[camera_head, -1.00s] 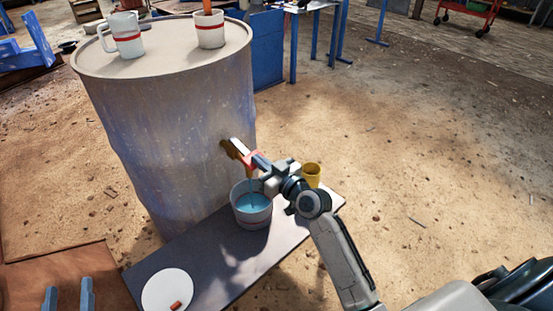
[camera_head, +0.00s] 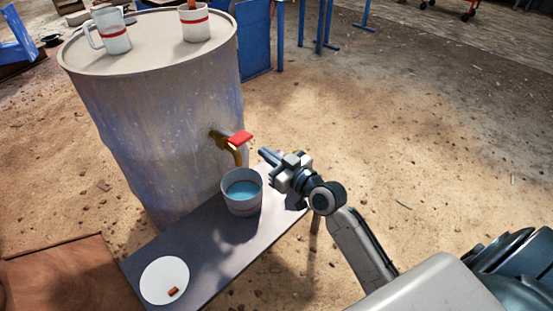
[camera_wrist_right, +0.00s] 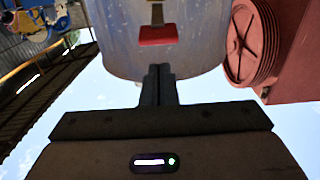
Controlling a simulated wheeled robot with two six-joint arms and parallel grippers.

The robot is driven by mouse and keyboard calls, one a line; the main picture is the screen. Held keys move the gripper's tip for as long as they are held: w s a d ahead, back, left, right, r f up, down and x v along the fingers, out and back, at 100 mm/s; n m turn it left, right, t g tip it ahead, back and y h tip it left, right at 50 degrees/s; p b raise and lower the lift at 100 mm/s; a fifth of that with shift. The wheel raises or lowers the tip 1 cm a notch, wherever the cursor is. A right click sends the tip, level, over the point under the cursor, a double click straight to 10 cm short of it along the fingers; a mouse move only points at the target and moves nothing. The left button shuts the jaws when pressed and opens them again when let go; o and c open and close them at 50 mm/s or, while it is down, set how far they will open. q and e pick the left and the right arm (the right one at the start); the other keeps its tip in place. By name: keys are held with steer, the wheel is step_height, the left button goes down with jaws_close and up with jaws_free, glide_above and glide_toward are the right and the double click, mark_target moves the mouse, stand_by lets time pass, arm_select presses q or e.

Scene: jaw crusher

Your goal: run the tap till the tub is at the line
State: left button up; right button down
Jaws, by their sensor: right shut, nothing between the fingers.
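The tub (camera_head: 232,205), pale with blue water (camera_head: 243,189) in it, stands on the dark bench under the tap. I cannot make out the fill line against the water level. The brass tap (camera_head: 238,155) sticks out of the drum's side with its red handle (camera_head: 240,137) on top. No stream shows below the spout. My right gripper (camera_head: 263,153) is shut and empty, just right of the tap and apart from it. In the right wrist view the shut fingers (camera_wrist_right: 159,80) point toward the red handle (camera_wrist_right: 158,35). My left gripper is out of view.
A white disc (camera_head: 160,278) with a small red piece (camera_head: 173,291) lies on the bench (camera_head: 215,255). Bare ground lies to the right.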

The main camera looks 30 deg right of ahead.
steer(key=shift+v, duration=1.4)
steer(key=shift+r, duration=0.1)
